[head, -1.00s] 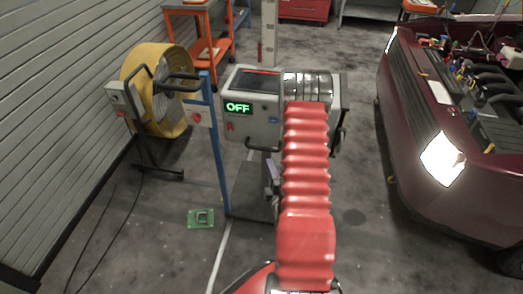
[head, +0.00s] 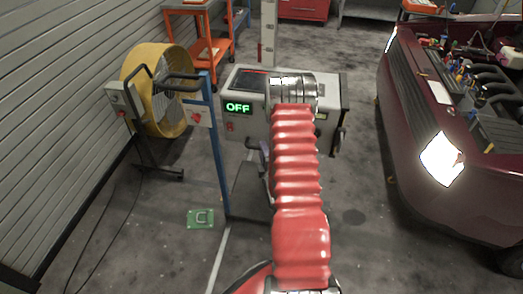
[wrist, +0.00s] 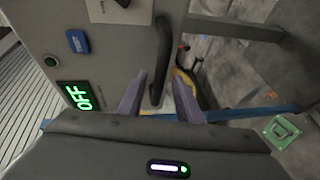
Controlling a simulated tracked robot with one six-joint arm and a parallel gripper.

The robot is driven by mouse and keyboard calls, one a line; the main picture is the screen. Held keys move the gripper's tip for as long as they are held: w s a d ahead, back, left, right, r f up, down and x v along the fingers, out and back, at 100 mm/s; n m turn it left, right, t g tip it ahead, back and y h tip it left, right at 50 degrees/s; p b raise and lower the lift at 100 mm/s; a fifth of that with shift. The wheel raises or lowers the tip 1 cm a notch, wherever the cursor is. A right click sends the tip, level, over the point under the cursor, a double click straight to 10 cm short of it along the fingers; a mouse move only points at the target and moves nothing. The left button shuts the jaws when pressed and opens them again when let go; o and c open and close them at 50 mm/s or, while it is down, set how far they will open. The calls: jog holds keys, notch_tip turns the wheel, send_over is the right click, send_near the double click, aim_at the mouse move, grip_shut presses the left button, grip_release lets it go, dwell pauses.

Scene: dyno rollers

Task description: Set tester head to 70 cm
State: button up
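The tester head (head: 330,125) is a grey box with a green display (head: 238,107) that reads OFF. It stands in front of an upright scale column (head: 268,35), whose marks are too blurred to read. A black handle (head: 252,146) sticks out from its front, partly behind my red-sleeved arm. In the wrist view the handle (wrist: 163,50) runs down between the two purple-grey fingers of my gripper (wrist: 160,75). The fingers are apart, one on each side of it, with gaps showing. Contact is not visible. My arm hides most of the gripper in the head view.
A yellow drum fan (head: 155,90) and a blue post (head: 218,150) with a red switch stand at the left. A dark red car (head: 440,120) stands at the right. A green plate (head: 200,219) lies on the floor. The floor between tester and car is clear.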

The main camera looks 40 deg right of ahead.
jog(key=shift+x, duration=1.05)
jog(key=shift+c, duration=0.5)
grip_shut()
jog(key=shift+f, duration=0.1)
